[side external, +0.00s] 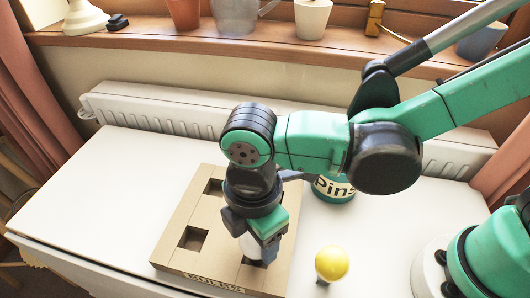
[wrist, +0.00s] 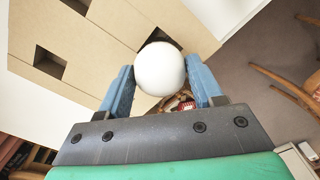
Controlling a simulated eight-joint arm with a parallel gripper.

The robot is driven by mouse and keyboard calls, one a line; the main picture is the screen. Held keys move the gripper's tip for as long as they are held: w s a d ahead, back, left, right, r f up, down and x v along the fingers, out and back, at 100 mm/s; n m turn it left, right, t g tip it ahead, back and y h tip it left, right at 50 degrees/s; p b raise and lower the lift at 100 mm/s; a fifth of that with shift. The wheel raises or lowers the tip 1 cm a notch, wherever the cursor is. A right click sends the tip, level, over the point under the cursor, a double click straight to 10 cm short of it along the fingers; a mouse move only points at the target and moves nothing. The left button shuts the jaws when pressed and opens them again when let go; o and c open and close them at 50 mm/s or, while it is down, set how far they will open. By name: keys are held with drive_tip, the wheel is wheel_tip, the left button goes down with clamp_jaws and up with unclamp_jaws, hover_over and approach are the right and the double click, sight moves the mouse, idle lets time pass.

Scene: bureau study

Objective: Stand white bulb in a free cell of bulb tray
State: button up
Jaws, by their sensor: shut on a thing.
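My gripper (side external: 262,250) is shut on the white bulb (wrist: 160,68); its two blue fingers (wrist: 160,88) press on either side of the round white globe. The tray is a flat brown board marked BULBS, with square cells. Two empty cells (side external: 193,238) show left of my gripper. Another dark cell opening (wrist: 158,37) shows partly behind the bulb in the wrist view. The bulb's lower end is hidden, so I cannot tell whether it is inside a cell.
A yellow bulb (side external: 332,263) stands on the white table (side external: 90,200) right of the tray. A teal pot labelled Pins (side external: 335,190) stands behind it, partly covered by my arm. A radiator (side external: 150,110) and a sill with pots (side external: 313,18) are behind. The table's left is clear.

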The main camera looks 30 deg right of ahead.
drive_tip(key=shift+f, duration=0.4)
drive_tip(key=o, duration=1.1)
drive_tip(key=shift+r, duration=0.1)
drive_tip(key=shift+r, duration=3.4)
drive_tip(key=shift+d, duration=0.1)
drive_tip(key=w+d+m+t, duration=0.1)
drive_tip(key=d+m+t, duration=0.1)
drive_tip(key=d+m, duration=0.4)
drive_tip(key=w+d+m+t, duration=0.2)
drive_tip(key=d+m, duration=0.4)
drive_tip(key=d, duration=0.3)
drive_tip(key=w+d+r+m+t, duration=0.1)
drive_tip(key=w+d+m+t, duration=0.1)
drive_tip(key=d+m, duration=0.5)
drive_tip(key=shift+w+d+t, duration=0.15)
drive_tip(key=shift+d+t, duration=0.1)
drive_tip(key=shift+t, duration=0.35)
